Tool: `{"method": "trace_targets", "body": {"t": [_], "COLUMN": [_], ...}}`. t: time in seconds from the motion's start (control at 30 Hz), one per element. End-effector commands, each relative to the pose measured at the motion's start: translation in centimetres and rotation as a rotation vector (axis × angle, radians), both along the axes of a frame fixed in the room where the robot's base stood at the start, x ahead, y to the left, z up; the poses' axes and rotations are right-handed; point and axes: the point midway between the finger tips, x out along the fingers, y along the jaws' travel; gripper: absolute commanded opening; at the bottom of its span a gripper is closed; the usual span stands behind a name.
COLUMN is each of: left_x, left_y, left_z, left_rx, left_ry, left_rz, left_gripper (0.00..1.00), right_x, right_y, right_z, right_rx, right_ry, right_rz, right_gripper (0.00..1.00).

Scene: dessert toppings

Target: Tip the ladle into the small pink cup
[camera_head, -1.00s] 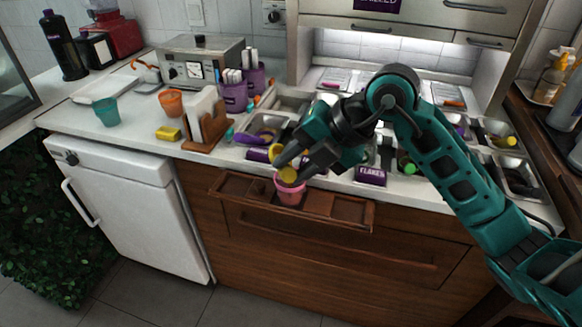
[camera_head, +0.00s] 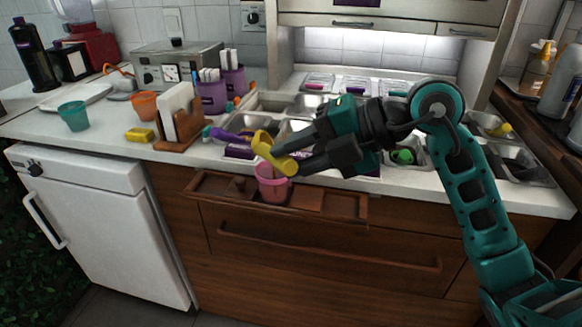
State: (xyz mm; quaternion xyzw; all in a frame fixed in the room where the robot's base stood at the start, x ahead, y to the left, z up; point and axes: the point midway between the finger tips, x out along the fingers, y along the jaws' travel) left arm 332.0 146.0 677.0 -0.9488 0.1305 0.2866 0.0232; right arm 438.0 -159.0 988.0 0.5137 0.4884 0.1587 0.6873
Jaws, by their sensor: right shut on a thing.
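My right gripper (camera_head: 296,156) is shut on a yellow ladle (camera_head: 266,146). The ladle is tilted and hangs just above the mouth of the small pink cup (camera_head: 272,190). The cup stands upright on a brown wooden tray (camera_head: 330,204) at the counter's front. The gripper is above the cup and to its right. Whether the ladle touches the cup's rim, and what either one holds, I cannot tell. My left gripper is not in view.
Metal topping bins (camera_head: 300,106) fill the counter behind my right arm. A wooden holder (camera_head: 180,140), a yellow sponge (camera_head: 140,135), an orange cup (camera_head: 144,106) and a teal cup (camera_head: 74,116) stand to the left.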

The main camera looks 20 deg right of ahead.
Motion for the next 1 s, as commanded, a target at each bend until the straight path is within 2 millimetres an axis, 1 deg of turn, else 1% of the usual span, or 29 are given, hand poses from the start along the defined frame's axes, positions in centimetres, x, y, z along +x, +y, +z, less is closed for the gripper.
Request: {"method": "trace_targets", "body": {"t": [0.03,0.57,0.6,0.7,0.83,0.97,1.0], "left_x": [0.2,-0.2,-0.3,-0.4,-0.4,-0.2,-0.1], "left_y": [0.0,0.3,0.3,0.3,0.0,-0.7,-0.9], "left_z": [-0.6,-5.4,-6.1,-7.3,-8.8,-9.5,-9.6], "left_rx": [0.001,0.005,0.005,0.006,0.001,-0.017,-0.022], "left_ry": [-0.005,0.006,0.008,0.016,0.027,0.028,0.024], "left_rz": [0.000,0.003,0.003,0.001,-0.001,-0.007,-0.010], "left_gripper": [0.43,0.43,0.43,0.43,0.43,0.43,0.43], "right_x": [-0.1,-0.6,-0.6,-0.7,-1.0,-1.2,-1.2], "right_y": [-0.1,-0.8,-0.9,-1.1,-1.4,-1.8,-1.8], "right_z": [-0.5,-1.8,-2.2,-2.6,-3.3,-3.9,-4.3], "right_rx": [0.012,0.142,0.159,0.194,0.247,0.308,0.339], "right_ry": [-0.009,-0.097,-0.106,-0.132,-0.167,-0.209,-0.224], "right_rz": [-0.001,-0.002,-0.001,0.000,-0.001,-0.001,-0.001], "right_gripper": [0.00,0.00,0.00,0.00,0.00,0.00,0.00]}}
